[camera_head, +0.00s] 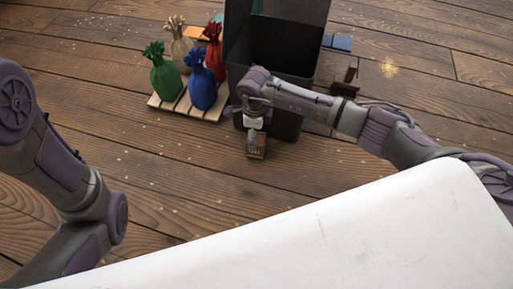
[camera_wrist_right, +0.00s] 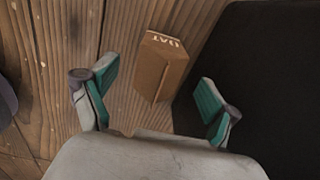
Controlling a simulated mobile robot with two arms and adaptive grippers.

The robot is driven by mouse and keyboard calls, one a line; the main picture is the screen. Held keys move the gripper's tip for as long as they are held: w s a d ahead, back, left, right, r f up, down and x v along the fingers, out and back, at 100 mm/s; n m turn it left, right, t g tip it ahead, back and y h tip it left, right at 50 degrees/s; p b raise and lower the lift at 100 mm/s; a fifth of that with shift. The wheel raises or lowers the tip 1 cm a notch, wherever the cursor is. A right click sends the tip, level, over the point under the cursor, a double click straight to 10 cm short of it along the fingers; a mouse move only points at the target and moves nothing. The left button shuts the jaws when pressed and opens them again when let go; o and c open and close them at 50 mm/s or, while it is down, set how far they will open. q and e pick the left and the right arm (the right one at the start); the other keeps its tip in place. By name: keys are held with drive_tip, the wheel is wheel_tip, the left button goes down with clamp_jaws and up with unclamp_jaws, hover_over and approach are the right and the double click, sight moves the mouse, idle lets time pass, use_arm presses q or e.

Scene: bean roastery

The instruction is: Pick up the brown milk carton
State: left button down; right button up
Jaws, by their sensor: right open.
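The brown carton (camera_head: 260,150) stands on the wooden floor in front of a dark bin, partly hidden by my right gripper in the head view. In the right wrist view the carton (camera_wrist_right: 163,68) shows a folded top with pale lettering that looks like "OAT". My right gripper (camera_head: 253,138) is just above it. In the wrist view its two teal-padded fingers (camera_wrist_right: 157,88) are spread, one on each side of the carton's near end, with visible gaps. It holds nothing. My left arm is at the left of the head view, its gripper out of frame.
The dark open bin (camera_head: 284,48) stands right behind the carton; its wall (camera_wrist_right: 265,70) is close to my right finger. Several tied sacks, including a green one (camera_head: 164,78), stand on a pallet (camera_head: 213,113) to the left. Floor (camera_head: 170,180) in front is clear.

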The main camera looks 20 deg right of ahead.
drive_tip(key=shift+w+a+f+b, duration=0.1)
drive_tip(key=shift+a+f+b, duration=0.05)
drive_tip(key=shift+f+b, duration=1.3)
drive_tip(key=shift+w+a+f+b, duration=0.1)
drive_tip(key=shift+a+f+b, duration=0.05)
drive_tip(key=shift+f+b, duration=1.25)
drive_tip(key=c, duration=1.1)
drive_tip(key=shift+r+p, duration=0.15)
drive_tip(key=shift+p, duration=0.2)
